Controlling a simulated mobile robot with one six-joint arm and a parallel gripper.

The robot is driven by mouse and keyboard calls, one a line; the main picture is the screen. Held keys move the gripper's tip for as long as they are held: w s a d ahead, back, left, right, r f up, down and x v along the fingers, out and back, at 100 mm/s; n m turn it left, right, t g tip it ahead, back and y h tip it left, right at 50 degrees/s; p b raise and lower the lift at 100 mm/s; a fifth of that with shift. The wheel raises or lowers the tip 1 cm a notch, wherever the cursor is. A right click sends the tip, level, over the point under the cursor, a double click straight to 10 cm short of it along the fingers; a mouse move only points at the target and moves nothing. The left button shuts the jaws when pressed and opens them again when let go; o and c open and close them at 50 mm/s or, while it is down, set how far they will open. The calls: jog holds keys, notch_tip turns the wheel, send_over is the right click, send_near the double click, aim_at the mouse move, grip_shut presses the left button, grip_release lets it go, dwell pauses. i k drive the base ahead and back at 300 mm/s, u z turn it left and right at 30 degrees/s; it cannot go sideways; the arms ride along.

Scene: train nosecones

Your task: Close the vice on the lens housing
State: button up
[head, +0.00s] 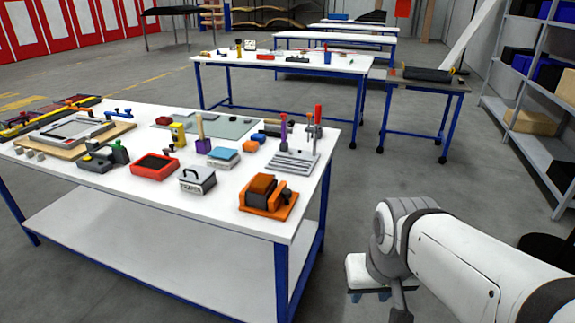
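I cannot tell for sure which item is the vice or the lens housing. A dark grey clamp-like tool with green parts (101,159) sits on the left part of the near white table. An orange fixture (281,203) with a dark brown and orange block sits at the table's front right corner. A clear lens housing does not stand out in either. My gripper (370,296) hangs below my arm at the lower right, off the table and well apart from both. Its bluish fingertips are partly hidden by my wrist, and I see nothing clearly between them.
The near table (225,218) also holds a red tray (154,166), a grey box with a handle (197,181), toggle clamps on a slotted plate (292,163) and several small tools. More tables stand behind. Shelving (540,90) is at the right. Floor between is free.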

aim_at(286, 194)
jog(key=u, duration=0.05)
jog(key=i, duration=1)
jog(key=z, duration=0.05)
